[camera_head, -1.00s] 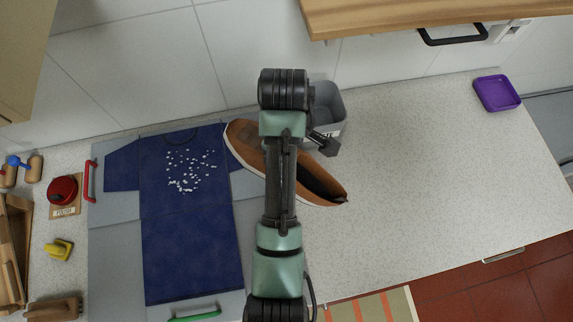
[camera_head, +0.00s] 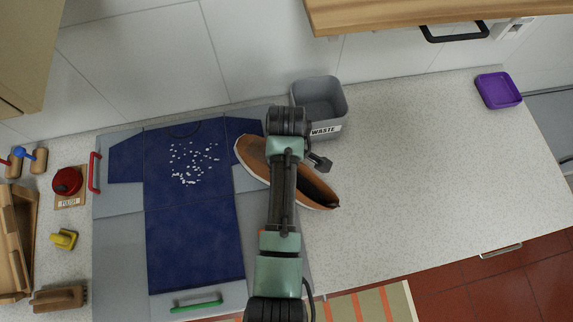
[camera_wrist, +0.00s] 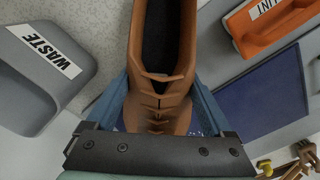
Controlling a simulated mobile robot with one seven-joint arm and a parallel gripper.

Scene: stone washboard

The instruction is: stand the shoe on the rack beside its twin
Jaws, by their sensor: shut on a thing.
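A tan-brown shoe (camera_head: 318,189) with a pale sole edge and dark opening shows on both sides of my arm in the head view. Its middle is hidden behind the arm. In the wrist view the shoe (camera_wrist: 182,60) lies between the two blue fingers of my gripper (camera_wrist: 160,98), which is shut on it. In the head view my fingertips are hidden. The shoe is over the right edge of the blue shirt and the worktop; its height above them is hard to tell. I cannot make out the twin shoe or the rack.
A grey bin marked WASTE (camera_head: 335,97) stands just behind the shoe. A blue shirt (camera_head: 190,240) lies on a grey board (camera_head: 117,260) to the left. The worktop (camera_head: 440,170) is clear towards the purple tray (camera_head: 498,90).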

